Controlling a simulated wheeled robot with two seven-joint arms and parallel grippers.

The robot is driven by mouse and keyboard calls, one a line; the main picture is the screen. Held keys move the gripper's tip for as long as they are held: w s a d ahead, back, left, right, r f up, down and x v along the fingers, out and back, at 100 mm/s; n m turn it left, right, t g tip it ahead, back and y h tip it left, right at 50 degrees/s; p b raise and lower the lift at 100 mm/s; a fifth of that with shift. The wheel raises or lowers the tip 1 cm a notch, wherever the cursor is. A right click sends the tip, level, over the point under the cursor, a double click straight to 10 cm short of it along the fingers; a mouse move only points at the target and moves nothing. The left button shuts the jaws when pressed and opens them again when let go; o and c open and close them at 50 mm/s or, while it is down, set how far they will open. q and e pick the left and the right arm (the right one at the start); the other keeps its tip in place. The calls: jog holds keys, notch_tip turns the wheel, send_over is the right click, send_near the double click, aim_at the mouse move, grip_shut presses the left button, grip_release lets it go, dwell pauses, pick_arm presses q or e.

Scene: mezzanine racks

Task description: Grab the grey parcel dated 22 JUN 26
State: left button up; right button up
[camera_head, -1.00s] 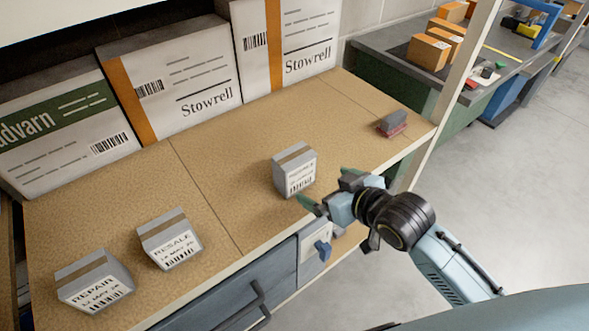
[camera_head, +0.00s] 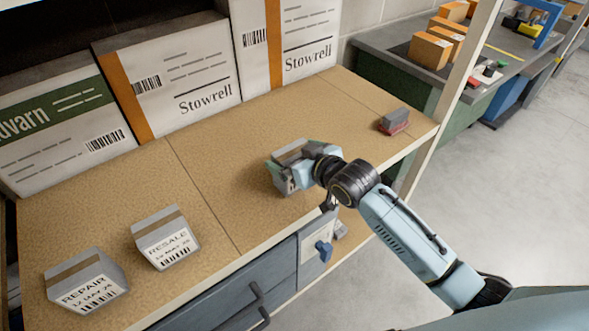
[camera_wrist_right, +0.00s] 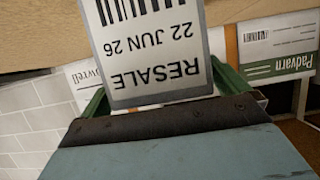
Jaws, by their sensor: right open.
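The grey parcel (camera_head: 291,150) stands on the tan shelf board, partly hidden by my right gripper in the head view. In the right wrist view its label (camera_wrist_right: 155,55) shows upside down and reads RESALE, 22 JUN 26, with a barcode. My right gripper (camera_wrist_right: 162,90) is open, with its green fingers on either side of the parcel. Whether the fingers touch it I cannot tell. My left gripper is not in view.
Large white boxes marked Stowrell (camera_head: 185,80) and Padvarn (camera_head: 60,135) line the back of the shelf. A small grey and red item (camera_head: 394,121) lies at the right. A white rack post (camera_head: 450,90) stands at the right corner. Board around the parcel is clear.

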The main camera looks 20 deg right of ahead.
jog(key=shift+x, duration=1.1)
jog(key=c, duration=0.9)
jog(key=shift+c, duration=0.5)
jog(key=shift+r, duration=0.1)
